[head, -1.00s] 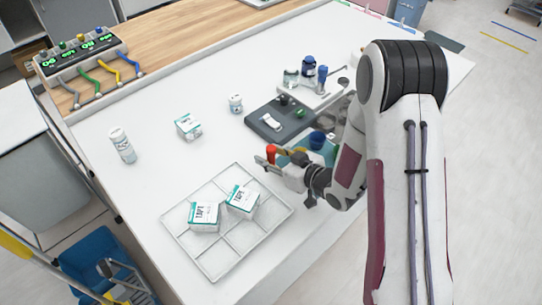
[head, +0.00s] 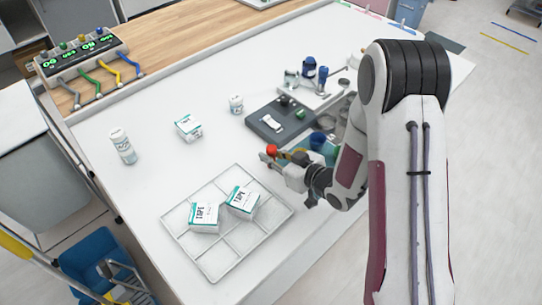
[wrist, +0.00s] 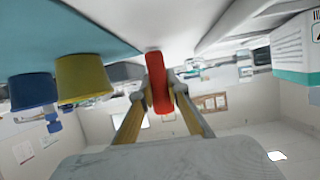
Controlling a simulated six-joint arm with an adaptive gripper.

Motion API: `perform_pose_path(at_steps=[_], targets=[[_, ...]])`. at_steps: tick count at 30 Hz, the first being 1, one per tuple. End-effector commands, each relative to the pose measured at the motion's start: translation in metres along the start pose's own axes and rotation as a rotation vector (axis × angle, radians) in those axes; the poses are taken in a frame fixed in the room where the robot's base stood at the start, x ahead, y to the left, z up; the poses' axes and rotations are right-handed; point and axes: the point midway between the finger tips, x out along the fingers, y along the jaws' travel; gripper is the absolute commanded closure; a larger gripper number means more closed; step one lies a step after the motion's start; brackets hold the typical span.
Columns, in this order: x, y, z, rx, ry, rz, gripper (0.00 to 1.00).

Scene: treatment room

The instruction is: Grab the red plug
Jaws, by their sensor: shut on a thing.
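The red plug (wrist: 158,82) stands between the two fingers of my gripper (wrist: 160,94) in the wrist view. The gripper is shut on it, with a fingertip on each side. In the head view the red plug (head: 271,150) shows as a small red top at my gripper (head: 268,158), near the front of the table. A teal surface (wrist: 70,35) lies beside it in the wrist view. Whether the plug's lower end still touches anything is hidden.
A yellow plug (wrist: 82,78) and a blue plug (wrist: 33,91) are left of the gripper in the wrist view. A wire tray (head: 222,262) with two white boxes is close by. A dark grey pad (head: 262,131) lies behind.

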Motion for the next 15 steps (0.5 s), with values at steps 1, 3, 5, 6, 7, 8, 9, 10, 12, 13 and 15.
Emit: perform_pose_path(at_steps=[1, 3, 5, 6, 7, 8, 9, 10, 12, 13, 15], targets=[[-0.001, 0.000, -0.003, -0.001, 0.001, 0.000, 0.90], [-0.003, 0.000, -0.007, -0.002, 0.002, 0.000, 0.90], [-0.004, 0.000, -0.011, -0.002, 0.002, 0.000, 0.90], [-0.005, 0.000, -0.013, -0.003, 0.002, 0.000, 0.90], [-0.006, 0.000, -0.016, -0.003, 0.002, 0.000, 0.90], [-0.007, 0.000, -0.018, -0.003, 0.002, 0.001, 0.90], [-0.009, 0.000, -0.022, -0.003, 0.003, 0.001, 0.90], [-0.010, 0.000, -0.025, -0.002, 0.003, 0.001, 0.90], [-0.013, 0.001, -0.032, -0.003, 0.003, 0.001, 0.90], [-0.014, 0.001, -0.035, -0.003, 0.002, 0.001, 0.90], [-0.017, 0.000, -0.042, -0.003, 0.003, 0.001, 0.90]])
